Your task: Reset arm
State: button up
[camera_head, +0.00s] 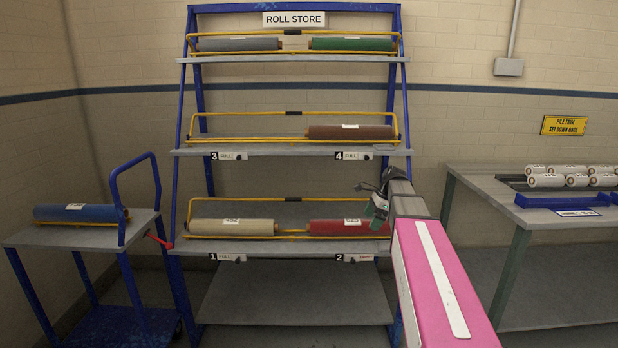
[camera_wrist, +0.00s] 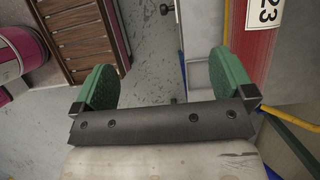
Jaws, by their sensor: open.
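My arm reaches forward on the right side of the head view, a pink and white link nearest. My gripper (camera_head: 377,205) is at its end, small and partly hidden by the arm, in front of the right end of the red roll (camera_head: 345,227) on the rack's lower shelf. In the wrist view my gripper (camera_wrist: 163,82) is open. Its two green pads stand well apart, with only grey floor and a pale panel seen between and beyond them. A red surface with a white label marked 23 (camera_wrist: 262,13) is beyond the right pad.
The blue roll store rack (camera_head: 290,265) also holds grey, green, brown and cream rolls. A blue trolley (camera_head: 75,236) with a blue roll stands left. A table (camera_head: 490,190) with white rolls and a blue tray (camera_head: 562,200) stands right.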

jog(key=s+a+f+n+h, duration=0.2)
jog(key=s+f+n, duration=0.7)
jog(key=s+f, duration=0.1)
jog(key=s+a+f+n+h, duration=0.2)
jog(key=s+f+n, duration=0.7)
jog(key=s+f, duration=0.2)
jog(key=shift+s+a+h, duration=0.3)
jog(key=shift+s, duration=0.05)
